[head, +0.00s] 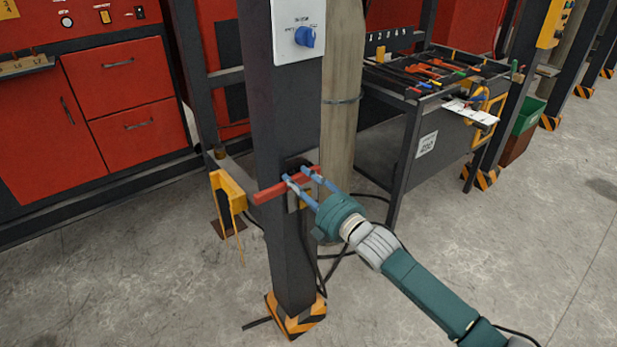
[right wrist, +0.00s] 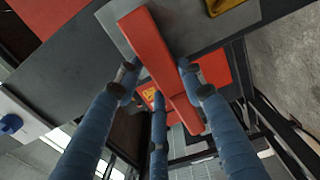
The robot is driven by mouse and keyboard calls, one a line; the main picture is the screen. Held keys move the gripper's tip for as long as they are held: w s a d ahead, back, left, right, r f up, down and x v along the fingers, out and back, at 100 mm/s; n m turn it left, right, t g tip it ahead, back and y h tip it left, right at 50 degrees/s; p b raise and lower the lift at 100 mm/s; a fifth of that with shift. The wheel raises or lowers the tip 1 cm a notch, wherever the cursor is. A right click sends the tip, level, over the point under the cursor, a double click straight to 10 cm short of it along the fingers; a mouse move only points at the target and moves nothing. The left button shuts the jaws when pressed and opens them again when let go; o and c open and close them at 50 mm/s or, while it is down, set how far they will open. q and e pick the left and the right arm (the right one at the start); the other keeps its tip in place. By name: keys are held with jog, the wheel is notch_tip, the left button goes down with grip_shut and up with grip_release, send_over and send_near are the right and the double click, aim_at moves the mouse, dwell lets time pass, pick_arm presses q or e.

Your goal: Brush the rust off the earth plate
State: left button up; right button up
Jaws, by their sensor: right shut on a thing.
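My right gripper (head: 297,180) is shut on a red brush (head: 272,192) in front of the dark post. The brush lies across the post's face, slightly tilted, with its left end sticking out past the post. In the right wrist view the red brush (right wrist: 158,60) runs between the blue fingers (right wrist: 158,95). A small grey plate (head: 292,203) on the post, probably the earth plate, shows just below the brush, partly hidden by it and the fingers. I cannot see the bristles, any rust, or whether brush and plate touch. My left gripper is not in view.
The dark post (head: 285,110) carries a switch box with a blue knob (head: 304,37). A yellow bracket (head: 228,195) stands left of it. Black cables hang beside the post. A tool cart (head: 400,150) stands behind at right, red cabinets (head: 115,75) at left.

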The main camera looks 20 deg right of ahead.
jog(key=shift+s+a+r, duration=0.1)
jog(key=shift+s+a, duration=0.05)
jog(key=shift+a, duration=0.3)
jog(key=shift+s+a+r, duration=0.1)
jog(key=shift+a, duration=0.35)
jog(key=shift+s+f, duration=0.1)
jog(key=shift+p+v, duration=1.6)
jog(key=shift+v, duration=1.3)
jog(key=shift+d+f, duration=0.1)
jog(key=shift+d, duration=0.05)
jog(key=p+v, duration=0.1)
jog(key=v, duration=0.1)
jog(key=shift+s+d, duration=0.15)
jog(key=shift+s, duration=0.25)
